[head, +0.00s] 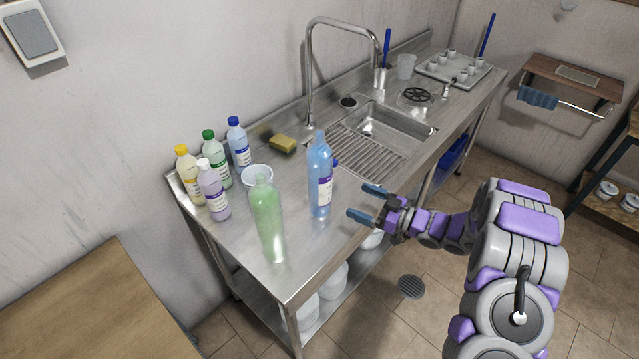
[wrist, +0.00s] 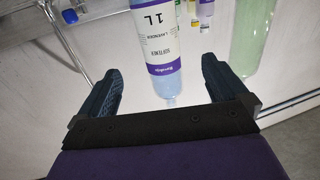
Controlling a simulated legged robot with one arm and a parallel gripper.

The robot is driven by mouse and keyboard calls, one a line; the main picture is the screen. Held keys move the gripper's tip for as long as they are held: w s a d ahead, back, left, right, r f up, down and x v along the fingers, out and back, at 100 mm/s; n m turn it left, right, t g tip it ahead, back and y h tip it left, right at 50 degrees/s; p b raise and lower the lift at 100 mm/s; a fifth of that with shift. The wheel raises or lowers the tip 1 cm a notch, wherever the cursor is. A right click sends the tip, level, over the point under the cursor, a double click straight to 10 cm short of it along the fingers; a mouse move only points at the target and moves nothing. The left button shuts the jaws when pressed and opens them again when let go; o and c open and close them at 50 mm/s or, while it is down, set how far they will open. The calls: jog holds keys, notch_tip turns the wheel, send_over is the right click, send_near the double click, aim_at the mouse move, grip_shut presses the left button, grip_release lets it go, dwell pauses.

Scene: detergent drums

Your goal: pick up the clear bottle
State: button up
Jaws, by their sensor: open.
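A see-through, blue-tinted bottle (head: 320,180) with a white and purple label stands upright near the front edge of the steel counter. No colourless bottle shows, so this may be the clear bottle. My gripper (head: 365,203) is open and empty, just right of it in the head view and apart from it. In the wrist view the labelled bottle (wrist: 163,45) lies between and beyond the two fingers (wrist: 165,72). A see-through green bottle (head: 266,220) stands to its left in the head view. It also shows at the right of the wrist view (wrist: 258,38).
Several small capped bottles (head: 213,188) and a clear tub (head: 257,174) stand at the counter's left end. A yellow sponge (head: 283,144), a tall faucet (head: 310,70) and a sink (head: 385,128) lie behind the blue bottle. Bare counter (head: 312,240) lies in front.

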aim_at(330, 189)
jog(key=b+x, duration=0.1)
jog(key=x, duration=0.7)
jog(key=shift+a+f+b, duration=0.1)
jog(key=shift+a+b, duration=0.1)
jog(key=shift+b, duration=0.1)
jog(key=shift+r+b+x, duration=0.2)
jog(key=shift+b+x, duration=0.25)
jog(key=shift+x, duration=0.95)
jog(key=shift+r+b+x, duration=0.15)
jog(key=shift+b+x, duration=0.3)
jog(key=shift+x, duration=0.95)
jog(key=shift+w, duration=0.2)
jog(key=shift+d, duration=0.1)
jog(key=c, duration=1)
jog(key=shift+r, duration=0.15)
